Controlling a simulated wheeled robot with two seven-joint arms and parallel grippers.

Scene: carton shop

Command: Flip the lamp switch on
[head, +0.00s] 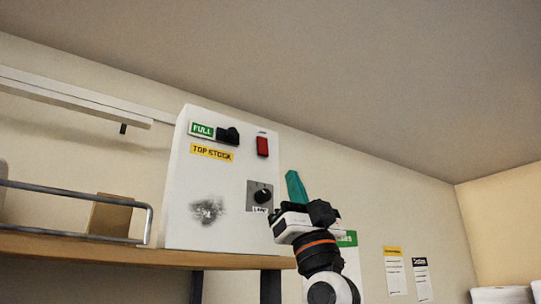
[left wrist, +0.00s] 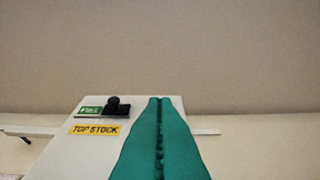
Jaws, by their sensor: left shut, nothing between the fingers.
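A white control box (head: 215,222) stands at the end of a wooden shelf in the head view. A small black knob (head: 262,195) on a grey plate sits low on its right side, with a small label below that seems to read LAMP. A red switch (head: 262,146) sits higher up; its label is too small to read. My left gripper (head: 294,178), with teal fingers, is shut and empty, just right of the knob in the picture. In the left wrist view the shut fingers (left wrist: 160,101) cover the box's right part, hiding the knob and red switch. My right gripper is not in view.
The box also carries a black switch (head: 228,135) by a green FULL label and a yellow TOP STOCK label (head: 212,152). The wooden shelf (head: 110,249) has a metal rail (head: 75,191). Paper notices (head: 395,270) hang on the wall at right.

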